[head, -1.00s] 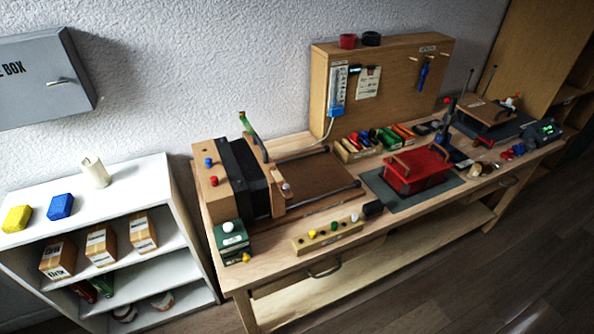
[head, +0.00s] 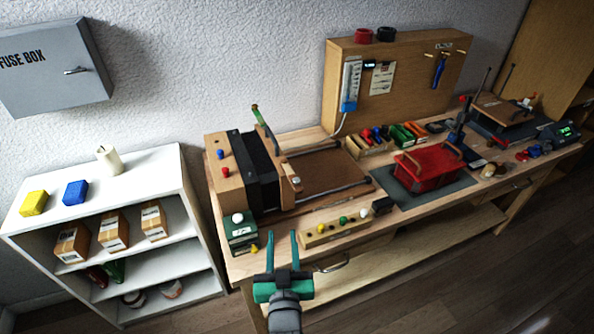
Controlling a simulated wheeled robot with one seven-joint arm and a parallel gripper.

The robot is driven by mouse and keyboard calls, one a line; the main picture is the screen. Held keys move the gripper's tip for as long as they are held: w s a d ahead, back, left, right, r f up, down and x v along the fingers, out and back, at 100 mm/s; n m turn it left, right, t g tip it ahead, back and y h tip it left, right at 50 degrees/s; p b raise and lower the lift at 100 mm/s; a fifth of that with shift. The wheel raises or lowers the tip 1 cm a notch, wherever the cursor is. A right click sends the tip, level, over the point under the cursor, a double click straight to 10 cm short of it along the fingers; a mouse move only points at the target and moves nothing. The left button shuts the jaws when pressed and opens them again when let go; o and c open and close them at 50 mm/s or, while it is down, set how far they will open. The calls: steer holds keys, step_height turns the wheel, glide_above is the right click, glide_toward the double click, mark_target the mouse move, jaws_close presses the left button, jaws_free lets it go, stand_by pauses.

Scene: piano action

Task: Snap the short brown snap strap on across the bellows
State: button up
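The bellows (head: 263,170) are a black block standing at the left end of the workbench, between a wooden end box (head: 222,183) and a smaller wooden end piece (head: 290,182). I cannot make out the short brown snap strap for certain at this size. My gripper (head: 281,237) is teal and dark grey and shows at the bottom middle. Its two fingers are apart with nothing between them. It is in front of the bench's front edge, below and to the right of the bellows in the picture.
A wooden strip with coloured knobs (head: 330,232) and a green box (head: 240,230) stand along the bench front. A red case (head: 428,168) sits on a grey mat, with small parts bins (head: 371,147) behind. A white shelf (head: 130,176) stands to the left. A brown board (head: 325,172) lies right of the bellows.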

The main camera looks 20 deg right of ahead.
steer(key=m+h, duration=0.1)
steer(key=h, duration=0.1)
glide_toward(297, 182)
steer(key=x, duration=0.4)
steer(key=shift+w+d, duration=0.1)
steer(key=shift+y, duration=0.3)
steer(key=x, duration=1)
steer(key=shift+r, duration=0.1)
steer(key=shift+w+d, duration=0.2)
steer(key=shift+a, duration=0.1)
jaws_close()
